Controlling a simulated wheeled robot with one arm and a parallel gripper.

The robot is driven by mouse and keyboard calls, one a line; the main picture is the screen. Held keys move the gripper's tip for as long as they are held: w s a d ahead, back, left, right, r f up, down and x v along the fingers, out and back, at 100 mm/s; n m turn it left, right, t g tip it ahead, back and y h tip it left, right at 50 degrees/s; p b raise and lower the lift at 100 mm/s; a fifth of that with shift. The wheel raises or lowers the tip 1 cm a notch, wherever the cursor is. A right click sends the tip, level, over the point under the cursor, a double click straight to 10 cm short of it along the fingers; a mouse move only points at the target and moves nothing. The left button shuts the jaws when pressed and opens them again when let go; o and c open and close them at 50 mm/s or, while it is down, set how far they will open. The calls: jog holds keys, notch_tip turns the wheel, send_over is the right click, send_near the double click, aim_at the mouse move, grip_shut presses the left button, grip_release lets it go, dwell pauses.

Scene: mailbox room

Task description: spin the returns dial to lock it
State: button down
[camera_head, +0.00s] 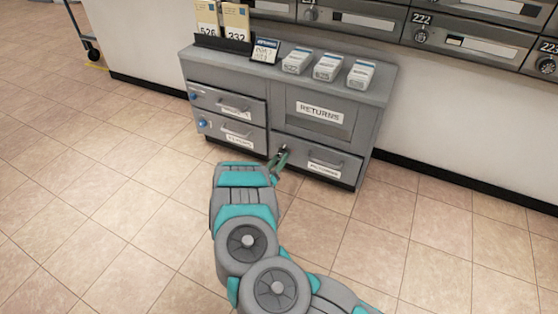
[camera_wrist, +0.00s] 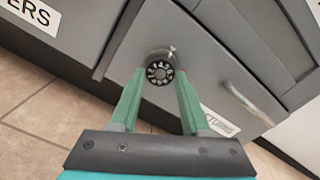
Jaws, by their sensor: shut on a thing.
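The returns dial (camera_wrist: 160,72) is a round grey knob with a dark numbered face, at the upper left corner of the returns drawer (camera_wrist: 210,62). In the head view it is a small dark knob (camera_head: 284,149), partly covered by my gripper. My gripper (camera_wrist: 160,74) has its two green fingers on either side of the dial, shut on it. In the head view my gripper (camera_head: 279,160) reaches the drawer front (camera_head: 342,164). The drawer has a bar handle (camera_wrist: 248,103) and a white label (camera_wrist: 220,121). The drawer looks flush with the cabinet.
The grey cabinet (camera_head: 376,95) has a returns slot panel (camera_head: 319,112) above the drawer and two drawers with blue knobs (camera_head: 203,124) at left. White boxes (camera_head: 328,68) and a small sign (camera_head: 265,51) stand on top. Tiled floor (camera_head: 130,200) is clear around.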

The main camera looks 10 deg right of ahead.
jog(key=m, duration=0.5)
jog(key=shift+f, duration=0.1)
jog(key=shift+m, duration=0.3)
dwell(0.4)
jog(key=shift+c, duration=1.9)
grip_release()
jog(key=v, duration=0.7)
jog(key=shift+s+a, duration=0.25)
jog(key=shift+s, duration=0.05)
